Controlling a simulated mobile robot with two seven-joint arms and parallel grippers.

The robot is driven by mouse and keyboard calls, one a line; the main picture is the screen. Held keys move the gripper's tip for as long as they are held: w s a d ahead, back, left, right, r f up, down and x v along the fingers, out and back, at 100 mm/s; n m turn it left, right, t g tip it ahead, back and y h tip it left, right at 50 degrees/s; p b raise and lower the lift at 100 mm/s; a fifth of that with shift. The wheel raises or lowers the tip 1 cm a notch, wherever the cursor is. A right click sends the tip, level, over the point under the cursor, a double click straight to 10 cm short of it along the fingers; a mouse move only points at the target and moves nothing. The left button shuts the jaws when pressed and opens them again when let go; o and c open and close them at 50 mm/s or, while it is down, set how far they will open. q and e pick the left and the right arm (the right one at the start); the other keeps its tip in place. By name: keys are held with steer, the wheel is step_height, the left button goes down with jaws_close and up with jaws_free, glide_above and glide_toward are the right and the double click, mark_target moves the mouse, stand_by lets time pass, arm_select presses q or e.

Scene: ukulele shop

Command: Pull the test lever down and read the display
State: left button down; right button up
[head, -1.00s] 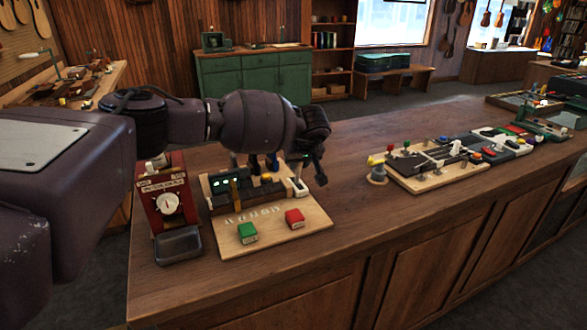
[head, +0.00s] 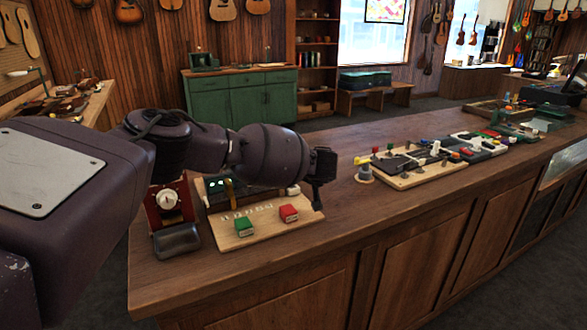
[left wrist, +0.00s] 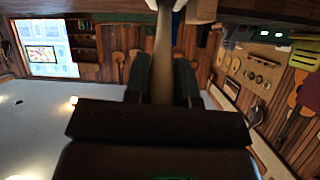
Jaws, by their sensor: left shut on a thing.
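The tester board (head: 262,234) is a pale wooden base on the counter, carrying a dark unit with a small lit green display (head: 217,184). The digits are too small to read. In the head view my left gripper (head: 317,203) is at the board's right end, and the arm hides much of that end. In the left wrist view the left gripper (left wrist: 161,85) is shut on a brown, lever-like shaft (left wrist: 162,55), which I take to be the test lever. My right gripper is not in view.
A green block (head: 244,227) and a red block (head: 289,213) sit at the board's front. A red dial box (head: 167,200) with a grey tray (head: 177,241) stands to the left. Another pale board (head: 415,170) with several parts lies further right. The counter (head: 350,225) between is clear.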

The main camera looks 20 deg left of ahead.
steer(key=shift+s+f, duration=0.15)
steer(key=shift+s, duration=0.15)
arm_select(q)
steer(key=c, duration=1)
jaws_free()
steer(key=shift+o, duration=0.2)
steer(key=shift+s+d, duration=0.1)
